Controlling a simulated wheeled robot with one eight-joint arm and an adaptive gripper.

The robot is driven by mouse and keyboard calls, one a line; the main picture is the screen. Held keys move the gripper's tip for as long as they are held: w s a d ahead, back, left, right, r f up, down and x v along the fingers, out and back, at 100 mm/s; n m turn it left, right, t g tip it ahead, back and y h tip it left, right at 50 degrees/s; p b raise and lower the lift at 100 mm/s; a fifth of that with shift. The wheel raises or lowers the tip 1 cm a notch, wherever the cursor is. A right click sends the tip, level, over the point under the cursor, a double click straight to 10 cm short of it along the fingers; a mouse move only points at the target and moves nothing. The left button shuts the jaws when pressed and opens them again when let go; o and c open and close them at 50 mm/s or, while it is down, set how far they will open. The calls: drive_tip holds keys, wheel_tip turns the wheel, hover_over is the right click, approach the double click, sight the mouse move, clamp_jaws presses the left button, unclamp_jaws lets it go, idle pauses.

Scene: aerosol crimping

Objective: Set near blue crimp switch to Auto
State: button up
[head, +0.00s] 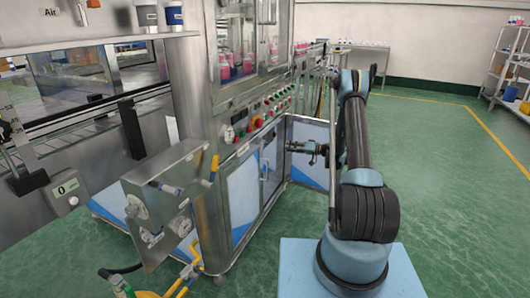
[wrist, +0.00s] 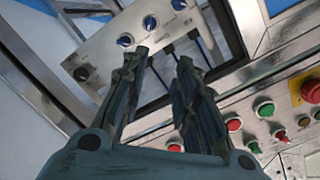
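In the wrist view, a tilted steel panel carries a row of blue knobs: one blue switch (wrist: 124,40), a second blue switch (wrist: 149,22) and a third blue switch (wrist: 178,5) at the top edge. A black knob (wrist: 82,74) sits lower left on the same panel. I cannot tell which is the near crimp switch, and the labels and pointer positions are too small to read. My gripper (wrist: 162,57) is open, with an empty gap between its fingers. In the head view my gripper (head: 289,146) points left towards the machine, apart from the control panel (head: 262,119).
Green buttons (wrist: 264,109), red buttons (wrist: 234,123) and a red emergency stop (wrist: 312,89) on yellow lie at the right of the wrist view. In the head view, the cabinet's blue-white doors (head: 243,190) are below the panel. Green floor (head: 450,190) is free at right.

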wheel_tip(320, 180, down, 5)
drive_tip(key=y, duration=0.1)
drive_tip(key=x, duration=1.7)
drive_tip(key=shift+w+r+t, duration=0.15)
drive_tip(key=shift+w+t, duration=0.25)
drive_tip(key=shift+d, duration=0.15)
clamp_jaws()
drive_tip(key=shift+d, duration=0.1)
